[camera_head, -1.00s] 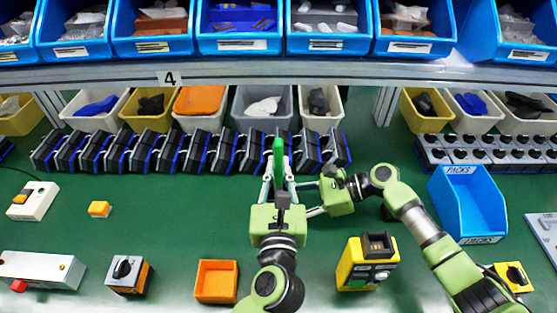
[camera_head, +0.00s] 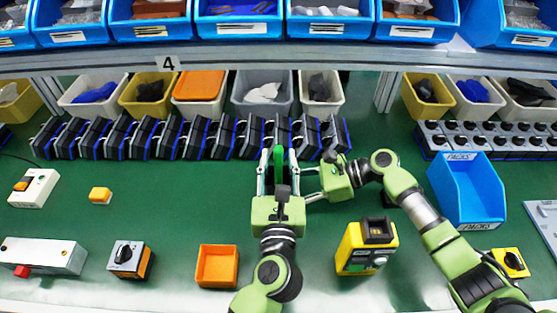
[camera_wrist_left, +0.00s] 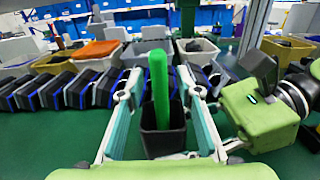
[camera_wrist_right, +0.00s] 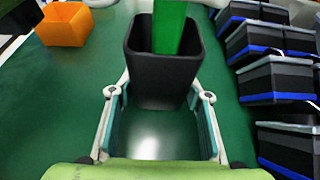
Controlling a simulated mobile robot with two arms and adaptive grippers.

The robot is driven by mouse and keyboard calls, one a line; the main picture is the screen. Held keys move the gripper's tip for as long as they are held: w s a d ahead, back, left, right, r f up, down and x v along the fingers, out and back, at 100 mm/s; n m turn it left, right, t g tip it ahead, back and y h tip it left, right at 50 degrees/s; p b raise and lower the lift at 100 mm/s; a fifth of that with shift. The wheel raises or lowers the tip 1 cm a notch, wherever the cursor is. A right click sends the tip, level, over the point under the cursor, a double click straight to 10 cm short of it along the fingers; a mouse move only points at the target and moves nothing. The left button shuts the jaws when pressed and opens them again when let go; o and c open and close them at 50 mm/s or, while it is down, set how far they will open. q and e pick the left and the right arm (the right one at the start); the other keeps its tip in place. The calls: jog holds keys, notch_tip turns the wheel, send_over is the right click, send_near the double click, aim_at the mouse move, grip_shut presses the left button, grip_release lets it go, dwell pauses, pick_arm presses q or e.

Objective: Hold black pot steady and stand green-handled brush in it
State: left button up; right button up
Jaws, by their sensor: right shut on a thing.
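The black pot (camera_wrist_right: 160,80) stands upright on the green table, with its square mouth open upward. The brush's green handle (camera_wrist_left: 159,88) stands nearly upright in the pot's mouth; its lower end is hidden inside. My right gripper (camera_wrist_right: 160,93) is shut on the pot, with one finger at each side. My left gripper (camera_wrist_left: 160,82) is open, its fingers spread on both sides of the handle and apart from it. In the head view the handle (camera_head: 279,156) shows between the left fingers, and the pot is mostly hidden behind my left gripper.
A row of black-and-blue boxes (camera_head: 190,137) stands close behind the pot. An orange tray (camera_head: 217,282), a yellow device (camera_head: 367,247) and a rotary switch box (camera_head: 128,258) lie in front. A blue bin (camera_head: 462,185) stands at right. The table left of the arms has free room.

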pick_arm(q)
jog(key=s, duration=1.2)
dwell(0.6)
pick_arm(e)
jog(key=o, duration=1.2)
jog(key=shift+d, duration=0.1)
